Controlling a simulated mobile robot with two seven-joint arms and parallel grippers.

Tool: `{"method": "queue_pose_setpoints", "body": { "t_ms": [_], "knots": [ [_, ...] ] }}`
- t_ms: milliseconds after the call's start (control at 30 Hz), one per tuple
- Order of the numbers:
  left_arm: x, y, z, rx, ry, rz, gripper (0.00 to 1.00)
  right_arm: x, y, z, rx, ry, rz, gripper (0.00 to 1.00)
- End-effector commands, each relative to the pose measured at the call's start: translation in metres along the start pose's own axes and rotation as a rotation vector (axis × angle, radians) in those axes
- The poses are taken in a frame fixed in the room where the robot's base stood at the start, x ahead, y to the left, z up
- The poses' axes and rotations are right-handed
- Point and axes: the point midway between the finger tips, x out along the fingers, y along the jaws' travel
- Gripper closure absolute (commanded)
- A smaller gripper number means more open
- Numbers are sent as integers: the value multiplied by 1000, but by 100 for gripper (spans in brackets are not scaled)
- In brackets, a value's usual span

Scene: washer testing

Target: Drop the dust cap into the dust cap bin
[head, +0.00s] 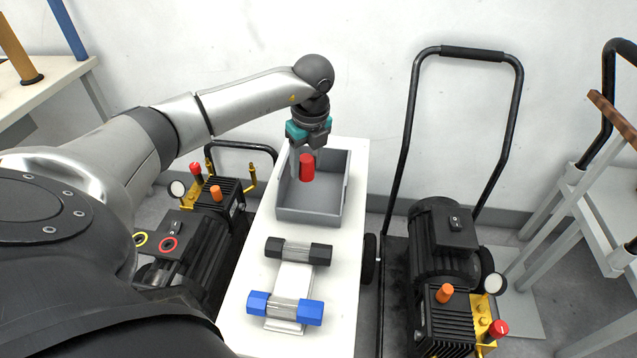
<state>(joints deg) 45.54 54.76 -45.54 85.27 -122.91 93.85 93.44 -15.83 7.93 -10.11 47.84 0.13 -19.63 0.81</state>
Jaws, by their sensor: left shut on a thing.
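The red dust cap (307,167) is held between the fingers of my left gripper (307,158). The gripper points down and is shut on the cap. The cap shows over the inside of the grey open bin (308,217), which stands on the far part of a narrow white table. I cannot tell how high the cap is above the bin's floor. My right gripper is not in view.
On the white table (345,300), in front of the bin, a black-capped cylinder (297,251) and a blue-capped one (284,308) lie on a white stand. Black pump machines stand left (190,245) and right (440,245). The right one has a tall handle.

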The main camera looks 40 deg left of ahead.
Motion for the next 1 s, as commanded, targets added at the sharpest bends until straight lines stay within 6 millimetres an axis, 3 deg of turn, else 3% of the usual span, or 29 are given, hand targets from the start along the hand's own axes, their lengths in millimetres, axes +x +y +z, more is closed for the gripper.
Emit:
{"method": "queue_pose_setpoints", "body": {
  "t_ms": [100, 133, 400, 767, 1000],
  "knots": [
    [0, 0, 0, 0, 0, 0, 98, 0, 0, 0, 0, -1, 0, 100],
    [0, 0, 0, 0, 0, 0, 43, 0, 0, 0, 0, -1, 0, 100],
    [0, 0, 0, 0, 0, 0, 12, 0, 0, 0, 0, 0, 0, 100],
    [-4, 0, 0, 0, 0, 0, 11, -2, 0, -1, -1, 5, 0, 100],
    [-33, -1, 1, 0, -1, -3, 11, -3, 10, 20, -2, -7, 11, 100]
  ]
}}
